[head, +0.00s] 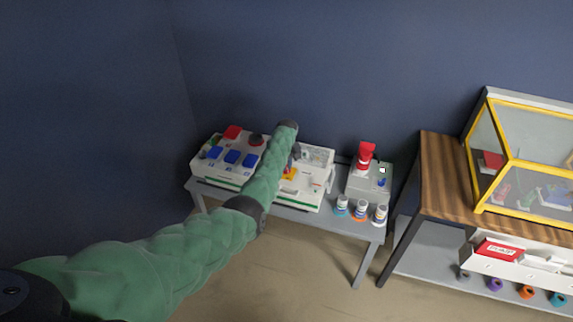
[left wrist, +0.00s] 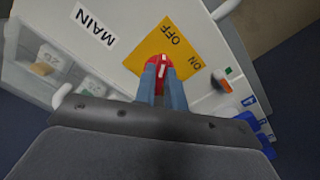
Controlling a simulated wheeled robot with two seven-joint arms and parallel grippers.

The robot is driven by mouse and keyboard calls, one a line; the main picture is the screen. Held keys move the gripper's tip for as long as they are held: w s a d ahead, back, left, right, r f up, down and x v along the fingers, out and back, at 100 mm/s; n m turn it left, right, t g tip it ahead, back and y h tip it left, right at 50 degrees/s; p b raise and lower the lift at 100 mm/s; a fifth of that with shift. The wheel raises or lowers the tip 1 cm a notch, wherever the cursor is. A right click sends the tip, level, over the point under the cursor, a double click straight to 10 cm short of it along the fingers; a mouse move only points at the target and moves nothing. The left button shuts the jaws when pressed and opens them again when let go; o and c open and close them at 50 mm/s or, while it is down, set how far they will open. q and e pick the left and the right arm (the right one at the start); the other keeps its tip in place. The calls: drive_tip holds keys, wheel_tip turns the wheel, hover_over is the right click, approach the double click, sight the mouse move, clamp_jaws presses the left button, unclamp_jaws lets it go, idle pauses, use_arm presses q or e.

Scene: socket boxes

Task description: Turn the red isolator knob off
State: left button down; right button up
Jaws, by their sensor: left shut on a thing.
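The red isolator knob (left wrist: 161,61) sits on a yellow plate (left wrist: 153,45) marked OFF and ON, on a white panel labelled MAIN. In the left wrist view, OFF is at the plate's upper right and ON at its right corner. My left gripper (left wrist: 162,80) is shut on the red knob, with a finger on each side. I cannot tell exactly which mark the knob points to. In the head view, the yellow plate (head: 290,173) shows beside my left gripper (head: 294,162), and the knob is hidden there. My right gripper is out of view.
An orange-and-white rocker (left wrist: 224,84) and a green light are right of the plate. Blue and red covers (head: 232,156) are left of my arm. A grey box with a red part (head: 366,156) and several small bottles stand right. A wooden bench (head: 441,178) with a yellow-framed case is farther right.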

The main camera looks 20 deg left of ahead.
use_arm(q)
drive_tip(key=shift+w+r+n, duration=0.1)
drive_tip(key=shift+w+n, duration=0.05)
drive_tip(key=shift+n, duration=0.95)
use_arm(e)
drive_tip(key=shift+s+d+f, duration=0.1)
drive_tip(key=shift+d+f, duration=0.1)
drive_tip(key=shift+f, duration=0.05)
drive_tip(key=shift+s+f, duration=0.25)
use_arm(q)
drive_tip(key=c, duration=1.5)
unclamp_jaws()
drive_tip(key=shift+o, duration=0.2)
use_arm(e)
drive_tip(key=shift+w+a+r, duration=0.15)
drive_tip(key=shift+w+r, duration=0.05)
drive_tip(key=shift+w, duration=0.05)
